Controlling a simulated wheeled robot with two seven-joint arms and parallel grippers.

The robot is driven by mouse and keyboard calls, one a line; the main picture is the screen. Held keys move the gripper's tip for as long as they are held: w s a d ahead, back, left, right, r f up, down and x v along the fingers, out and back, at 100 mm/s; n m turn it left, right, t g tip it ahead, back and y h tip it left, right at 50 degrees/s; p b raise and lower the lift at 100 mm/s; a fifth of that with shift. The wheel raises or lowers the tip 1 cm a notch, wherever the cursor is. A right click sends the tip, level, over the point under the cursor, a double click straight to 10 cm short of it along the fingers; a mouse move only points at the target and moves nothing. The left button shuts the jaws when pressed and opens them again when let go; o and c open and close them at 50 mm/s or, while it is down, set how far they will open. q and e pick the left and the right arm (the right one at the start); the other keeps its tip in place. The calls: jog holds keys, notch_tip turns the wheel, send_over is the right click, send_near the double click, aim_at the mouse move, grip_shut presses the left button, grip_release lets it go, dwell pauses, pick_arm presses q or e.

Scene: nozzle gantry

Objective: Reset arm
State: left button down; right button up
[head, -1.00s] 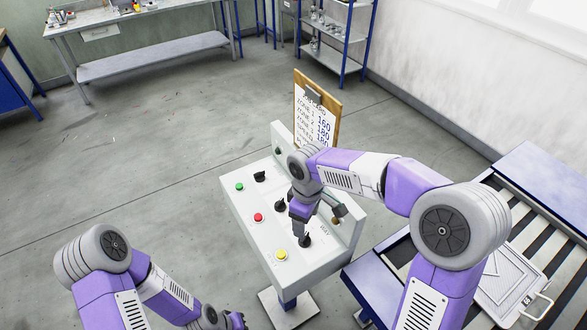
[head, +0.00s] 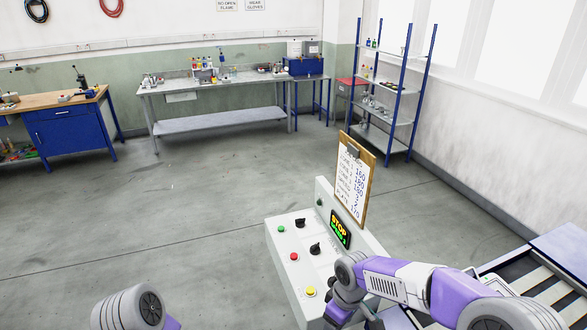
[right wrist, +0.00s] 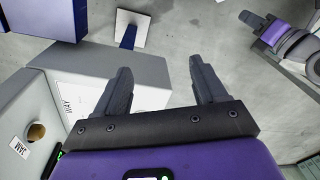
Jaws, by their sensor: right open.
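My right gripper (head: 345,312) is low over the front right part of the control console (head: 300,275) in the head view. In the right wrist view its two dark fingers (right wrist: 160,72) stand wide apart with nothing between them. The white console panel edge (right wrist: 150,95) lies below them.
The console has a green button (head: 281,228), red button (head: 294,256), yellow button (head: 310,291), black knobs (head: 315,248) and a lit STOP display (head: 340,231). A clipboard (head: 354,178) stands behind. A conveyor (head: 530,285) is at right. Floor at left is clear.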

pick_arm(q)
notch_tip(320, 180, down, 6)
jog(key=w+b, duration=0.1)
jog(key=b, duration=0.5)
jog(key=shift+f, duration=0.25)
pick_arm(e)
jog(key=s+f+m+y, duration=0.1)
jog(key=s+f+m, duration=0.3)
jog(key=f, duration=0.6)
jog(key=s+a+f+m+y, duration=0.1)
jog(key=s+f+m, duration=0.3)
jog(key=f, duration=0.7)
jog(key=s+f+m+y, duration=0.1)
jog(key=s+f+m, duration=0.3)
jog(key=f, duration=0.6)
jog(key=s, duration=0.2)
jog(key=shift+s+a+f+t, duration=0.2)
jog(key=shift+s+f+t, duration=0.1)
jog(key=shift+t, duration=0.1)
jog(key=shift+c, duration=0.5)
